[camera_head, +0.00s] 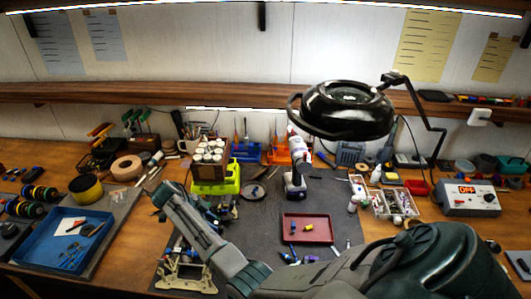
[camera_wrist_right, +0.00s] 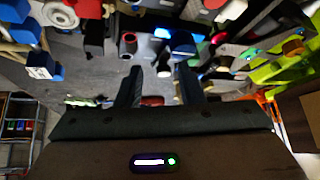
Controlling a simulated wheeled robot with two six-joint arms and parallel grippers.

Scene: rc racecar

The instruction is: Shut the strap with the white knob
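A partly built racecar chassis (camera_head: 186,276), with a beige frame, lies at the front left of the dark mat, partly hidden behind my right arm in the head view. My right gripper (camera_wrist_right: 162,88) has its two dark fingers apart in the right wrist view, with nothing clearly held between them. A small cylinder with a white end (camera_wrist_right: 163,68) shows just beyond the fingertips; I cannot tell whether it is the white knob. The strap cannot be made out. My left gripper is not in view.
A red tray (camera_head: 306,238) with small parts lies on the mat (camera_head: 350,205). A green bin (camera_head: 231,184) is behind the chassis. A blue tray (camera_head: 45,222) is at the left. A black lamp (camera_head: 345,123) hangs over the bench.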

